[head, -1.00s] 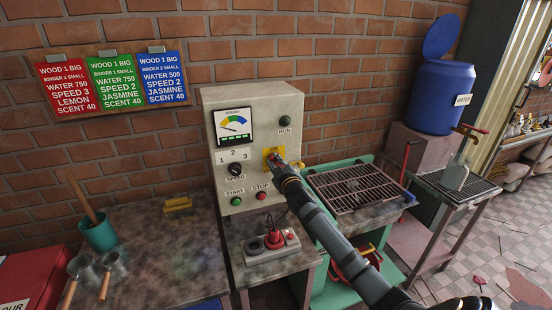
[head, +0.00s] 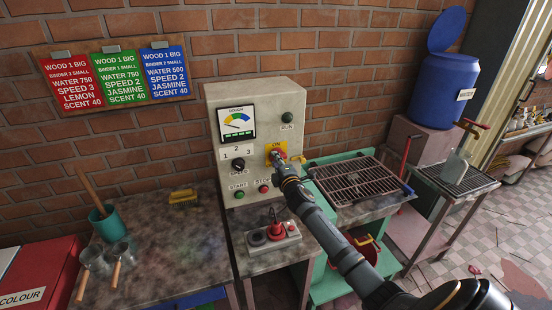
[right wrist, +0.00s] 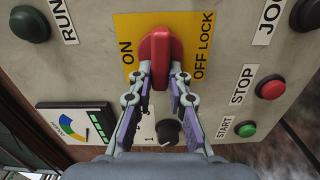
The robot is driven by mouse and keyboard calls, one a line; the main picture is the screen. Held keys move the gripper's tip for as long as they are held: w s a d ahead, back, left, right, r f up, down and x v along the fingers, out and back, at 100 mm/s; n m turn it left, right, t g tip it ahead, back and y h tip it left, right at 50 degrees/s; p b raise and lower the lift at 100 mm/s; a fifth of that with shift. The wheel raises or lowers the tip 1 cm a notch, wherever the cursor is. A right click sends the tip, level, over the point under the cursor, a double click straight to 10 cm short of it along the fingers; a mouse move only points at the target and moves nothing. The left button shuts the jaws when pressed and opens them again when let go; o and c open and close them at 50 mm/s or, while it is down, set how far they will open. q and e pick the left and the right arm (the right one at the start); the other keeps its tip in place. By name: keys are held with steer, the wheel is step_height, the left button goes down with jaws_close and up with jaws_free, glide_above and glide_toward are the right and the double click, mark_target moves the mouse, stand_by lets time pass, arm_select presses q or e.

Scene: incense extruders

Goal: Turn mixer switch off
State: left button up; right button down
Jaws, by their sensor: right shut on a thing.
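The mixer switch is a red rotary handle (right wrist: 159,55) on a yellow plate (right wrist: 126,30) marked ON and OFF LOCK in the right wrist view. It sits on the front of the beige control box (head: 262,104). My right gripper (right wrist: 160,75) is shut on the red handle, one finger on each side. In the head view my right gripper (head: 280,164) reaches the switch and covers part of it. The handle runs from the top of the plate down between the fingers, between the ON and OFF LOCK words. My left gripper is not in view.
The box also carries a gauge (head: 237,122), a speed knob (head: 238,169), a green start button (head: 240,194) and a red stop button (head: 264,188). A small red-lever unit (head: 273,236) stands below. A metal grate (head: 357,180) lies to the right.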

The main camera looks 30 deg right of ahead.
steer(key=shift+f+n, duration=0.15)
steer(key=shift+n, duration=0.25)
steer(key=c, duration=1.3)
jaws_free()
steer(key=v, duration=1.2)
